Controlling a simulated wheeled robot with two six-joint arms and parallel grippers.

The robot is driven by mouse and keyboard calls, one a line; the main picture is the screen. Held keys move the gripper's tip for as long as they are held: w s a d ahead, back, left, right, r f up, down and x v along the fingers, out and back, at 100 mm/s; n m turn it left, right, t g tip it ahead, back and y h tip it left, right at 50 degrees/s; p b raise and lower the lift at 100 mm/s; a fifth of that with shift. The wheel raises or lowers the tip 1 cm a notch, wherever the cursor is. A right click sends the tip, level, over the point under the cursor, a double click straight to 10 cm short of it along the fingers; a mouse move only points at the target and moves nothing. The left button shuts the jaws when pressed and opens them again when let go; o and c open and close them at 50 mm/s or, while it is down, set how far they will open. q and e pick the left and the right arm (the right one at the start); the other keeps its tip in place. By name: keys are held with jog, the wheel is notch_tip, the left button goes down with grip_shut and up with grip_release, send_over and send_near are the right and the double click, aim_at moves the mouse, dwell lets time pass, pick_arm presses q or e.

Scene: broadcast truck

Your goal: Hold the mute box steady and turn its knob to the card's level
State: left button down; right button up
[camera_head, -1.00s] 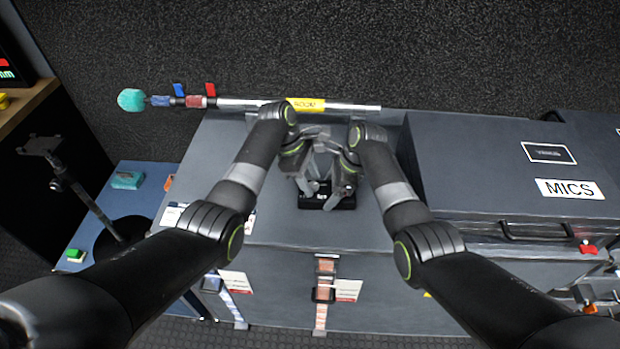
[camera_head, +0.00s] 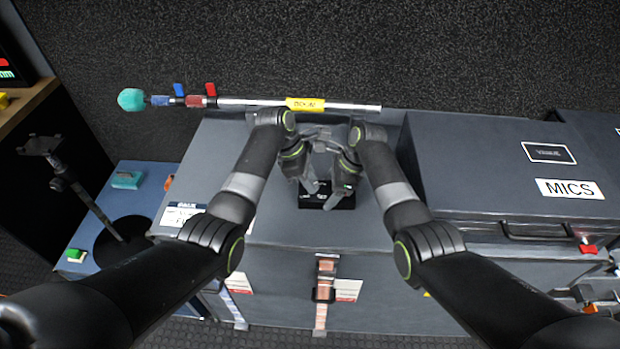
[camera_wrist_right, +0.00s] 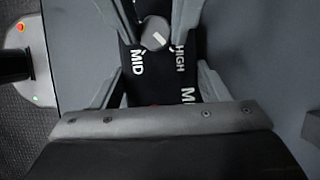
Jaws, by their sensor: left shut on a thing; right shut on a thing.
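The black mute box (camera_head: 341,201) sits on the dark grey case lid, partly hidden by my grippers. The right wrist view shows its top (camera_wrist_right: 150,88) with MID and HIGH labels and a grey knob (camera_wrist_right: 154,34) with a white mark. My left gripper (camera_head: 312,186) reaches in from the left; its fingers appear closed around the knob. My right gripper (camera_head: 338,190) is shut across the box body, one finger along each side. A white card (camera_head: 178,215) with a dark blue header lies at the lid's front left; its small print is unreadable.
A boom pole (camera_head: 250,102) with a teal tip lies behind the box along the wall. A closed case (camera_head: 470,165) marked MICS stands to the right. A stand (camera_head: 85,200) and a blue surface (camera_head: 150,172) are at the left.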

pick_arm(q)
jog(key=shift+n, duration=0.5)
jog(key=c, duration=1.2)
grip_release()
jog(key=v, duration=1.2)
jog(key=shift+s, duration=0.25)
pick_arm(e)
jog(key=o, duration=1.2)
